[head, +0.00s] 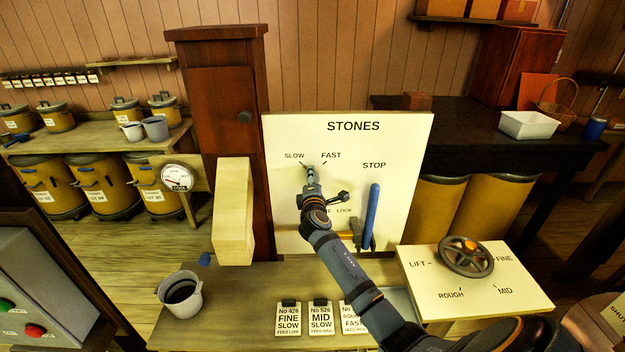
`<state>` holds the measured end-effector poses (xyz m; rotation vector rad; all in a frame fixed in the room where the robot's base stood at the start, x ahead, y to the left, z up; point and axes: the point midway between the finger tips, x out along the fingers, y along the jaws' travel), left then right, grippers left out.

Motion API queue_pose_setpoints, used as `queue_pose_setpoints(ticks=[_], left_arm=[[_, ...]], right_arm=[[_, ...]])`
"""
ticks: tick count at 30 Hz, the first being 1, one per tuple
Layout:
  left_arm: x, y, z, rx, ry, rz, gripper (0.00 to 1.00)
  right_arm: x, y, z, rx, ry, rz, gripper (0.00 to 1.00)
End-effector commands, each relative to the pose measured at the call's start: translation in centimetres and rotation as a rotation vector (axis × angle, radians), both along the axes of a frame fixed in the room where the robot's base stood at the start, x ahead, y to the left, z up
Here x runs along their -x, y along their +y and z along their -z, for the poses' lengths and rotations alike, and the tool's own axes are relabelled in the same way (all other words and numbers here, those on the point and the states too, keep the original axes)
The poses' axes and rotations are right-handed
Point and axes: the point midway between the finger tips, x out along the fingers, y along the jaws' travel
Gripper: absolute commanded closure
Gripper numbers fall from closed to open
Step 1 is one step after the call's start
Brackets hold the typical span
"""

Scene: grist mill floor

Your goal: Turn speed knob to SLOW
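The cream STONES panel (402,137) stands upright at the centre, with SLOW and FAST labels and tick marks at its upper left. My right arm reaches in from the lower right, and my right gripper (310,173) is at the speed knob's place, just below and between these labels. The gripper hides the knob, so I cannot tell where it points or whether the fingers are closed on it. My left gripper is not in view.
A blue lever (371,215) stands under STOP, close right of my arm. A handwheel (466,257) sits on a slanted panel at the right. Cards (289,318) and a grey bucket (180,295) are on the bench below. A wooden chute (234,212) is left of the panel.

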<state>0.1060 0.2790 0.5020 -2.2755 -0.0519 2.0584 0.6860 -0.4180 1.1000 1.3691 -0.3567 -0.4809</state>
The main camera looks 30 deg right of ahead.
Motion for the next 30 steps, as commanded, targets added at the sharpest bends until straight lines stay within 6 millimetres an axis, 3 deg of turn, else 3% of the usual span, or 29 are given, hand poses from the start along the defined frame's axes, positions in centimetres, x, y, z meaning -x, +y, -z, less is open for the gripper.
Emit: queue_pose_setpoints(ticks=[5, 6, 10, 22, 30], left_arm=[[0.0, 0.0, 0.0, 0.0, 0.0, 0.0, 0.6], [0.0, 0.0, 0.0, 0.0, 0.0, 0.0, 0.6], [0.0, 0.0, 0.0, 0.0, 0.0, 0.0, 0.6], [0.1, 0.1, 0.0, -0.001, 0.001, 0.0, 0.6], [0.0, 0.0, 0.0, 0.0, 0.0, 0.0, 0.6]], right_arm=[[0.0, 0.0, 0.2, 0.0, 0.004, 0.0, 0.93], [0.0, 0.0, 0.2, -0.001, 0.003, 0.0, 0.58], [0.0, 0.0, 0.2, -0.002, 0.003, 0.001, 0.4], [0.7, 0.5, 0.1, -0.001, 0.0, -0.001, 0.39], [6.0, 3.7, 0.0, -0.004, 0.002, -0.002, 0.39]])
